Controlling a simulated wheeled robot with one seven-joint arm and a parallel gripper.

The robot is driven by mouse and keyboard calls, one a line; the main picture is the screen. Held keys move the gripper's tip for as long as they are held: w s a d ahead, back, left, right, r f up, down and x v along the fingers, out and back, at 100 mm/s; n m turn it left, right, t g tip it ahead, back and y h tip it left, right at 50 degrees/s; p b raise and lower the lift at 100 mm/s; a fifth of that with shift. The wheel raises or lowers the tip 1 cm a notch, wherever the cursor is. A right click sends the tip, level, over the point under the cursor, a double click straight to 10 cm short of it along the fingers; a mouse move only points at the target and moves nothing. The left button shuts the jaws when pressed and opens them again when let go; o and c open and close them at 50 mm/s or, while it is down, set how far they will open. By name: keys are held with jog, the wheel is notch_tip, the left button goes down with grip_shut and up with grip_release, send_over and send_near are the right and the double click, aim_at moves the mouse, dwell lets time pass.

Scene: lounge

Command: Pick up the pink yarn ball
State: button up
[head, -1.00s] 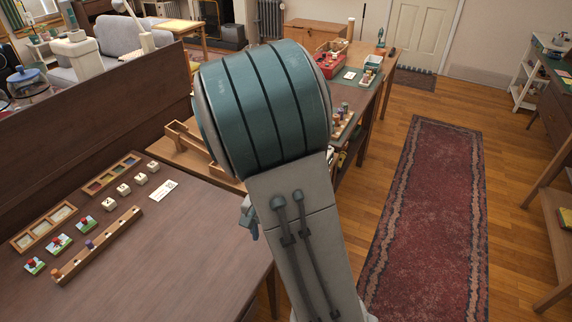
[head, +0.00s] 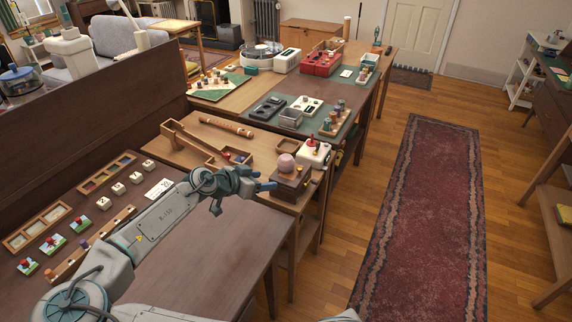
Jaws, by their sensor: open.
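A small pink ball (head: 286,162), which looks like the yarn ball, sits on top of a dark brown wooden box (head: 290,184) at the near right corner of the second table. My gripper (head: 243,198) is open and empty, its two bluish fingers spread. In the picture it is left of and below the pink ball, apart from it, over the gap between the near dark table and the second table. Nothing hides the ball.
A white device (head: 315,153) with a red top stands right behind the ball. A wooden tray (head: 236,156) and a long wooden trough (head: 190,142) lie to the left. The near table (head: 200,265) holds small blocks and racks at left. A red runner (head: 425,220) lies on clear floor.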

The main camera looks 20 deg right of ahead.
jog(key=w+a+r+t, duration=0.1)
jog(key=w+a+r, duration=0.1)
jog(key=h+p, duration=0.1)
send_near(281, 163)
jog(key=shift+t, duration=0.3)
jog(key=x, duration=0.5)
jog(key=shift+f, duration=0.45)
jog(key=x, duration=0.2)
jog(key=p+x, duration=0.1)
jog(key=x, duration=0.1)
jog(key=shift+s+d+r, duration=0.1)
jog(key=shift+d+r, duration=0.1)
jog(key=shift+r, duration=0.2)
jog(key=shift+w+d+f+p, duration=0.25)
jog(key=shift+d+f+p, duration=0.05)
jog(key=shift+d+f, duration=0.1)
jog(key=shift+r, duration=0.1)
jog(key=c, duration=0.6)
